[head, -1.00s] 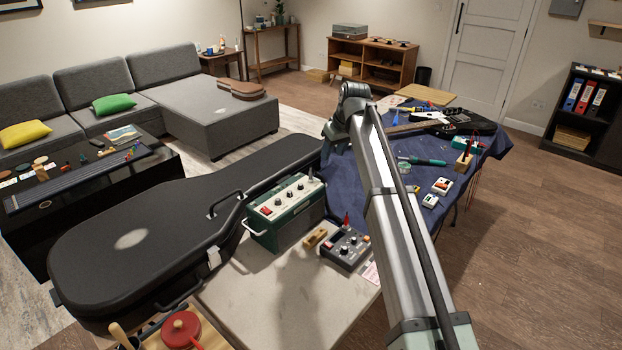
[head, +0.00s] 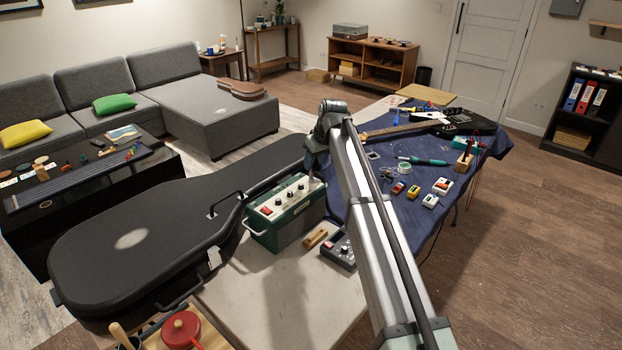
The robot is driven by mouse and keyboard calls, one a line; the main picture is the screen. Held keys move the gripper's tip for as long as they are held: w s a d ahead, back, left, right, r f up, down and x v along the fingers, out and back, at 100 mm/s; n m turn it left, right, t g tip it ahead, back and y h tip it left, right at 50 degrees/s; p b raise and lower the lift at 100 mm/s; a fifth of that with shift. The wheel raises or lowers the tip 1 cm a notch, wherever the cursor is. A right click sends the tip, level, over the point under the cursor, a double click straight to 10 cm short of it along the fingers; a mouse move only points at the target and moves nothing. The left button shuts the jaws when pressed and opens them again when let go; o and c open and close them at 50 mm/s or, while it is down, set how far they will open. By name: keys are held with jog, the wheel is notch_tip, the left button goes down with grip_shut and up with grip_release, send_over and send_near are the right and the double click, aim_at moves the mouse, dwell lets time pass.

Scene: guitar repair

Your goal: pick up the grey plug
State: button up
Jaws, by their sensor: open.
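The grey plug (head: 312,183) is a small upright piece at the right end of the top panel of a green amplifier box (head: 283,227). It is partly hidden by my gripper (head: 313,174), which points down right over it. The gripper is open. It is too small in the picture to tell whether the fingers are around the plug or just above it.
The amplifier stands on a pale table (head: 275,300), beside a black guitar case (head: 150,240). A wooden block (head: 315,238) and a dark pedal (head: 339,251) are close in front. A blue-covered bench (head: 400,225) holds tools, small pedals and a guitar.

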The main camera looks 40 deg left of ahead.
aim_at(312, 172)
jog(key=shift+x, duration=2.55)
grip_shut()
jog(key=shift+r, duration=0.1)
